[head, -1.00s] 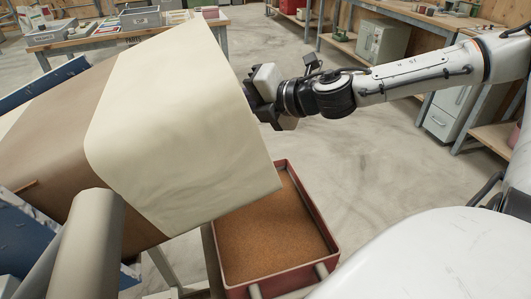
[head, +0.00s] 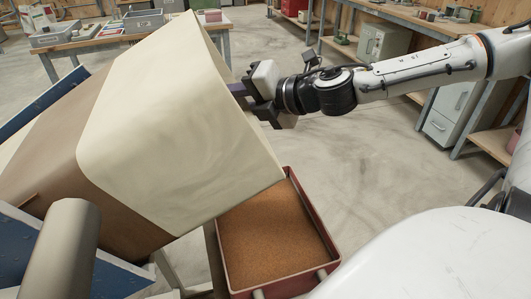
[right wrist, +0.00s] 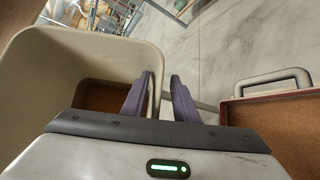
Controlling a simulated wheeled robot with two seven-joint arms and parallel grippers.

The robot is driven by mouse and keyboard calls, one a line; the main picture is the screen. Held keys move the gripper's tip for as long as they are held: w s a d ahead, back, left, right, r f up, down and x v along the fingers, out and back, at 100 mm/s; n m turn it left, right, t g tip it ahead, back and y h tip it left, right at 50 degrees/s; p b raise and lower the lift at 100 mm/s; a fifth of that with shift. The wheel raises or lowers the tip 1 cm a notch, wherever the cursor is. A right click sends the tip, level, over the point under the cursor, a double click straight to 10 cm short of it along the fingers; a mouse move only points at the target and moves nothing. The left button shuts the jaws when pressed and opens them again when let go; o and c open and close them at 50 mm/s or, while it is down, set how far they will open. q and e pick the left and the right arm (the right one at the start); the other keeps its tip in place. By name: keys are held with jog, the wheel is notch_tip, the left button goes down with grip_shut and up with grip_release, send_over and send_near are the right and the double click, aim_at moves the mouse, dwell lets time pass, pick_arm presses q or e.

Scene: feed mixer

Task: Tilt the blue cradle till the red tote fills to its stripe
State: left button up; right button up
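The blue cradle (head: 120,276) shows in parts at the left of the head view. It holds a large cream and brown bin (head: 185,125), tilted with its lower corner over the red tote (head: 333,243). Brown grain (head: 270,240) covers the tote's inside; I cannot make out a stripe. My right gripper (head: 250,92) is at the bin's far edge. In the right wrist view its fingers (right wrist: 160,98) stand apart, on either side of the cream bin wall (right wrist: 90,42), with a visible gap. Part of the red tote (right wrist: 238,104) shows at the right there. My left gripper is out of view.
A thick beige bar (head: 62,250) stands near the cradle at lower left. A worktable (head: 130,38) with grey trays is behind the bin. Shelves and a cabinet (head: 450,110) line the right. The floor (head: 380,160) between is clear.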

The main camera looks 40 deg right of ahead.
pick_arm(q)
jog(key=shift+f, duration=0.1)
pick_arm(e)
jog(key=shift+d, duration=0.3)
jog(key=shift+s+d+r+p, duration=0.2)
jog(key=shift+s+r+p, duration=0.1)
jog(key=shift+r+p, duration=0.15)
jog(key=shift+s+r+p, duration=0.3)
jog(key=shift+s+p, duration=0.35)
jog(key=shift+s, duration=0.15)
jog(key=shift+s+d, duration=0.15)
jog(key=shift+s, duration=0.15)
pick_arm(q)
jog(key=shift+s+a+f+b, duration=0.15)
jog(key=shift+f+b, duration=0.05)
jog(key=shift+b, duration=0.7)
pick_arm(e)
jog(key=v, duration=0.7)
jog(key=shift+f, duration=0.2)
